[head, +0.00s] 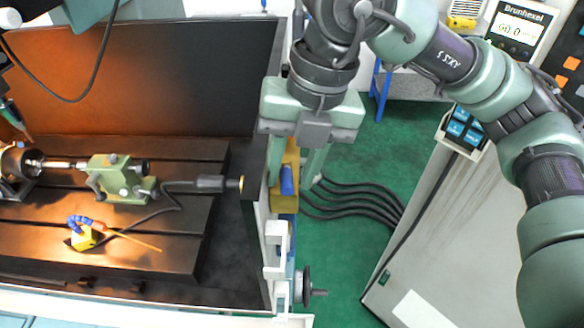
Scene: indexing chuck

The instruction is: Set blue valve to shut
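A blue valve handle (287,180) shows as a small upright blue piece in front of a yellow body (284,200), at the right end of the machine enclosure. My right gripper (295,168) points down over it. Its two fingers are apart, one to the left of the blue handle and one to the right. A gap shows between the handle and the right finger; contact on the left side cannot be told. The gripper partly hides the top of the yellow body. I cannot make out my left gripper.
A green tailstock (118,180) stands on the dark machine bed. A coolant nozzle with blue hose segments (82,222) is on the bed. A handwheel (306,287) sticks out below the valve. Black cables (355,200) and a grey cabinet (450,235) lie to the right.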

